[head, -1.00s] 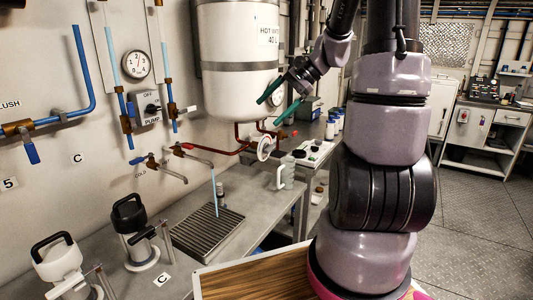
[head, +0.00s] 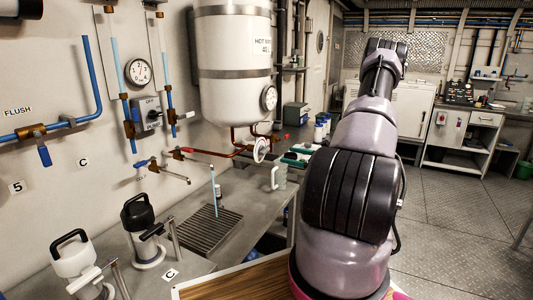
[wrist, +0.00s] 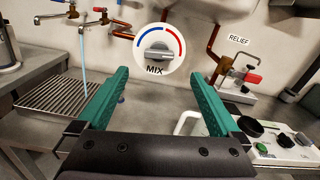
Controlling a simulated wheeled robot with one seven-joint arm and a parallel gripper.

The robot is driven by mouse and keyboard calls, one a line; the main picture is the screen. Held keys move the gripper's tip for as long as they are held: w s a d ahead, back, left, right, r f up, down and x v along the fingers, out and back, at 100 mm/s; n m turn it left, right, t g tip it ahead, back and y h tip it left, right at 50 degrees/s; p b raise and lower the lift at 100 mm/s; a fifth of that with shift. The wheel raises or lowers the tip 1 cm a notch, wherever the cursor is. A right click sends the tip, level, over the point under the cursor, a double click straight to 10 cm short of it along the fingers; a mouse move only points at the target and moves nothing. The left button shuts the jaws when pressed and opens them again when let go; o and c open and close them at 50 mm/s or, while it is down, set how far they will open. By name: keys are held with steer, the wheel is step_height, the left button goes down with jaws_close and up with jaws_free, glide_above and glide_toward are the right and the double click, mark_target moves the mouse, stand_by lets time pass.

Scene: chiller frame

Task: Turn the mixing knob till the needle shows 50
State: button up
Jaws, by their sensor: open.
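The mixing knob is a grey bar handle (wrist: 158,51) on a white round plate marked MIX, with a blue arc on the left and a red arc on the right. Its bar lies about level. In the head view the plate (head: 261,150) shows edge-on below the hot water tank. My gripper (wrist: 157,78) is open and empty, its two teal fingers pointing toward the knob and apart from it. In the head view its fingers are partly hidden behind my arm. A round dial (head: 269,98) sits on the tank; its needle is too small to read.
A thin blue stream (head: 214,190) runs from the spout onto a drain grate (head: 207,232). A panel with a green button (wrist: 285,140) is at right in the wrist view. A RELIEF valve with a red handle (wrist: 252,77) is right of the knob.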

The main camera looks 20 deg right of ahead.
mark_target(267, 151)
steer(key=x, duration=1)
steer(key=shift+w+a, duration=0.2)
steer(key=shift+a, duration=0.05)
steer(key=c, duration=1.3)
steer(key=shift+n, duration=0.3)
steer(key=n, duration=0.4)
steer(key=shift+s+n, duration=0.1)
steer(key=shift+n, duration=0.2)
steer(key=n, duration=0.5)
steer(key=shift+f, duration=0.1)
steer(key=shift+n, duration=0.3)
